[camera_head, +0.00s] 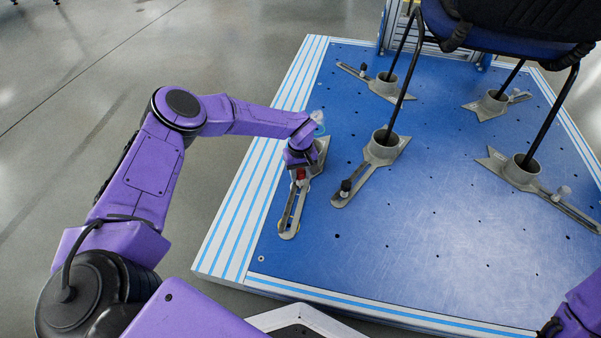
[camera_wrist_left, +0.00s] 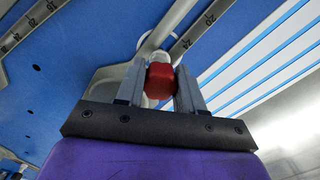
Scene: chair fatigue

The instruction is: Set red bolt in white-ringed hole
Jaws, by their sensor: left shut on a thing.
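My left gripper (camera_head: 300,175) is over the near left part of the blue platform. It is shut on the red bolt (camera_head: 301,174). In the left wrist view the red bolt head (camera_wrist_left: 160,80) sits between the two grey fingers (camera_wrist_left: 159,88). Below the gripper in the head view is a grey slotted bracket (camera_head: 287,226) lying on the platform. My right gripper is out of view.
The blue platform (camera_head: 420,245) has several small holes and a white-and-blue striped edge. A dark chair (camera_head: 520,25) stands on it with its legs in grey cup brackets (camera_head: 383,148). A black-knobbed bolt (camera_head: 345,188) stands in the neighbouring bracket. The platform's near middle is clear.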

